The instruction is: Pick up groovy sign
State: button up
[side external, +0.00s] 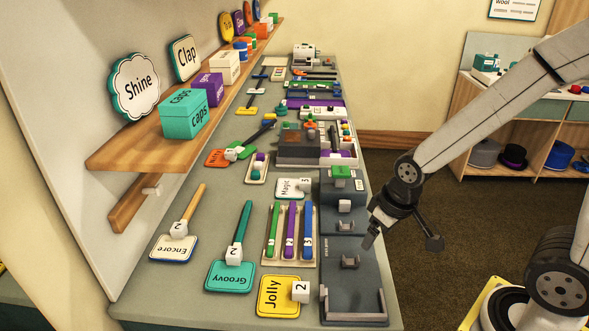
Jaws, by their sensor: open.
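The groovy sign (229,279) is a teal rounded panel lettered "Groovy" with a teal stick handle. It lies flat near the front of the grey table, its handle pointing away from the front edge. A white block marked 2 (233,255) sits where the handle meets the panel. My gripper (402,243) is open and empty, with its fingers spread wide. It hangs at the table's right side, to the right of the sign and clearly apart from it in the picture.
The yellow Jolly sign (277,297) lies right of the sign; the Encore sign (174,248) lies left. A tray of coloured sticks (266,257) and a dark grey stand (352,280) lie between sign and gripper. A wooden shelf (140,155) overhangs the left side.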

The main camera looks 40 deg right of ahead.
jog(key=w, duration=0.1)
jog(key=m+g, duration=0.3)
jog(key=m, duration=0.6)
send_over(235, 247)
jog(key=f, duration=0.4)
jog(key=shift+s+d+f, duration=0.2)
jog(key=shift+d+f, duration=0.05)
jog(key=shift+w+a+f, duration=0.15)
jog(key=shift+w+a, duration=0.05)
jog(key=shift+a, duration=0.2)
jog(key=shift+f, duration=1.3)
jog(key=shift+d, duration=0.1)
jog(key=shift+d+f, duration=0.1)
jog(key=shift+f, duration=2.5)
